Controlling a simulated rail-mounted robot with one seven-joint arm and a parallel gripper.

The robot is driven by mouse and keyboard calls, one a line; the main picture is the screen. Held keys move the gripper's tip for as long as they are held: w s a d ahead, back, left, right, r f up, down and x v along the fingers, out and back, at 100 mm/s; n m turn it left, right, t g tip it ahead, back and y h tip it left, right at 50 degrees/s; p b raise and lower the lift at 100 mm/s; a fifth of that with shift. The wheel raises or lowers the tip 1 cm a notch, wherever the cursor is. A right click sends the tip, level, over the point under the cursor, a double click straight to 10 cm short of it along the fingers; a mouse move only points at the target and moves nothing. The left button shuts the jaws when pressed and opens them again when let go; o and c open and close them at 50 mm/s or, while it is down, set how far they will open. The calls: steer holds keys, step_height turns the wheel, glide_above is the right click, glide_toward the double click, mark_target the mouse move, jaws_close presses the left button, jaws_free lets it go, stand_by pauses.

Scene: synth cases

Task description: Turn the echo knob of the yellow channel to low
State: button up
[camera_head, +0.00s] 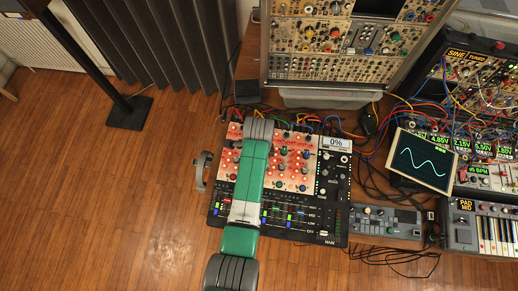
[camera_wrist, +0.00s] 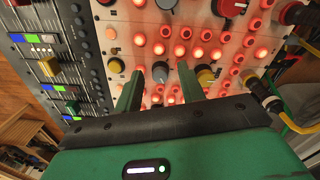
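The mixer (camera_head: 334,205) lies under my arm in the head view, with a pale panel of knobs and red-lit buttons above its black fader section. In the wrist view my gripper (camera_wrist: 160,71) is open, its two green fingers pointing at the panel. A dark round knob (camera_wrist: 160,72) shows between the fingertips, with clear gaps on both sides. A yellow knob (camera_wrist: 116,64) is left of the left finger, and another yellow-capped knob (camera_wrist: 206,75) is right of the right finger. A yellow fader cap (camera_wrist: 50,68) sits in the black section. I cannot read which knob is echo.
Cables plug in along the mixer's back edge. A screen with a sine wave (camera_head: 424,161), a small grey controller (camera_head: 386,221) and a keyboard (camera_head: 487,235) stand to the right. A modular rack (camera_head: 340,68) is behind. Red and dark knobs (camera_wrist: 229,7) crowd the wrist view's top.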

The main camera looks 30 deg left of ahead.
steer(key=shift+c, duration=0.2)
jaws_close()
